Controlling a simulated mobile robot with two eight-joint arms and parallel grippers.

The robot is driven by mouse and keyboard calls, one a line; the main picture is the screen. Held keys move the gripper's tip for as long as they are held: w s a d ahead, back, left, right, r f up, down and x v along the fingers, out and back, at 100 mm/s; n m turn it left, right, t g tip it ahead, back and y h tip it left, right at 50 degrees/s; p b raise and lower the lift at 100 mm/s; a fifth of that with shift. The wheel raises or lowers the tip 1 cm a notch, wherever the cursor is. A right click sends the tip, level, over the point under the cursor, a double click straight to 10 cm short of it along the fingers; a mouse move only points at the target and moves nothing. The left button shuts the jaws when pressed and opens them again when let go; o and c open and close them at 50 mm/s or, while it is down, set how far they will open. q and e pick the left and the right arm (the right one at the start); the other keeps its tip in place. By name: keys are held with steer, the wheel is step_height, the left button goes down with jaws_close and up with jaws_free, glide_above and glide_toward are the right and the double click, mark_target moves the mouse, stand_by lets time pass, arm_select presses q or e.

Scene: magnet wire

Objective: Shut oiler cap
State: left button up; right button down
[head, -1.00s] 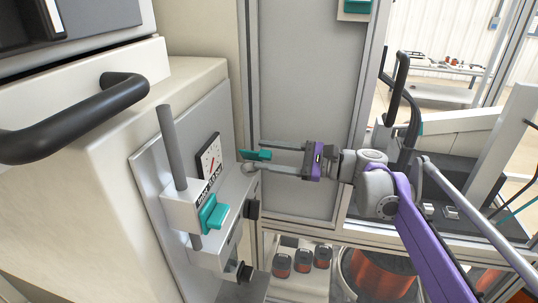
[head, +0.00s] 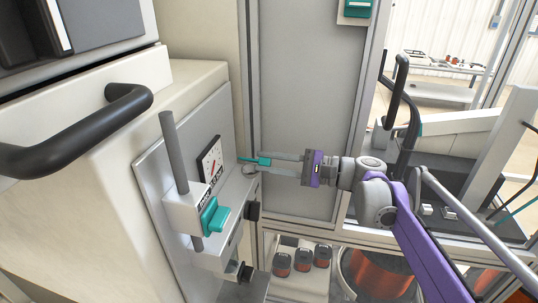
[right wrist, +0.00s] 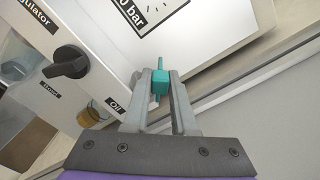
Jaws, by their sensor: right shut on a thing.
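The teal piece that I take for the oiler cap (head: 262,161) is between the fingertips of my right gripper (head: 272,164), beside the upper edge of the wall unit. A thin teal end points left toward the gauge. In the right wrist view the teal cap (right wrist: 160,81) sits between the two grey fingers of the right gripper (right wrist: 161,76), which are shut on it. A label reading "Oil" (right wrist: 116,106) and an amber cup (right wrist: 95,117) are just left of the fingers. A small grey ring (head: 250,169) shows below the cap. Whether the cap touches its seat is hidden.
A pressure gauge (head: 211,160), a second teal handle (head: 212,216) and an upright grey rod (head: 174,153) stand left of the gripper. A black knob (right wrist: 66,62) is on the unit. A black machine handle (head: 75,133) juts out at left. The grey panel (head: 309,100) behind is bare.

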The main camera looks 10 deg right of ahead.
steer(key=shift+s+f+n, duration=0.1)
steer(key=shift+f+n, duration=0.1)
steer(key=shift+n, duration=0.4)
steer(key=c, duration=0.7)
jaws_free()
